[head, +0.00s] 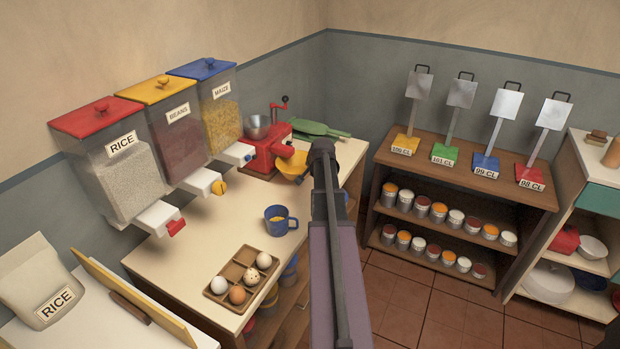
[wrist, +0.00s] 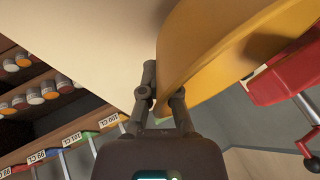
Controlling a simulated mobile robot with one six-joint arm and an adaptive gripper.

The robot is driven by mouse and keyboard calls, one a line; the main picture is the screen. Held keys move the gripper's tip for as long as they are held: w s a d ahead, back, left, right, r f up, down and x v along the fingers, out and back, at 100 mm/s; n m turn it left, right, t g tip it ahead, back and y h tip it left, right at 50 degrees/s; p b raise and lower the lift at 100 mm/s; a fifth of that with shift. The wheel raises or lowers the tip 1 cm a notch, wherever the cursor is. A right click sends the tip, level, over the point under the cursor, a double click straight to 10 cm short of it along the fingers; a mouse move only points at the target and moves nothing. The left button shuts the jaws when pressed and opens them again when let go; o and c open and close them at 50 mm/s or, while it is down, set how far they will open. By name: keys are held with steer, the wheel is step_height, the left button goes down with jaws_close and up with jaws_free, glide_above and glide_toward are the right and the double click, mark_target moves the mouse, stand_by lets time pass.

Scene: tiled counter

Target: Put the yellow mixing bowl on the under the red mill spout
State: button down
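The yellow mixing bowl (head: 292,165) is at the red mill's front in the head view, just below its spout (head: 284,151). The bowl looks tilted; whether it touches the counter I cannot tell. In the wrist view the bowl (wrist: 225,50) fills the upper right, with its rim between the fingers of my gripper (wrist: 161,95), which look closed on it. The red mill (head: 262,155) has a grey hopper bowl and a crank on top; it also shows at the right of the wrist view (wrist: 283,77).
A blue mug (head: 276,221) and an egg tray (head: 219,297) stand on the counter (head: 190,265) in front of the mill. Rice, beans and maize dispensers (head: 170,125) line the wall at left. A green item (head: 315,129) lies behind the mill.

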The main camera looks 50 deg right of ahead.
mark_target(308, 181)
steer(key=shift+w+d, duration=0.3)
steer(key=shift+w, duration=0.2)
steer(key=shift+f+b, duration=1.75)
steer(key=shift+b, duration=0.05)
steer(key=shift+f, duration=0.15)
steer(key=c, duration=0.8)
jaws_free()
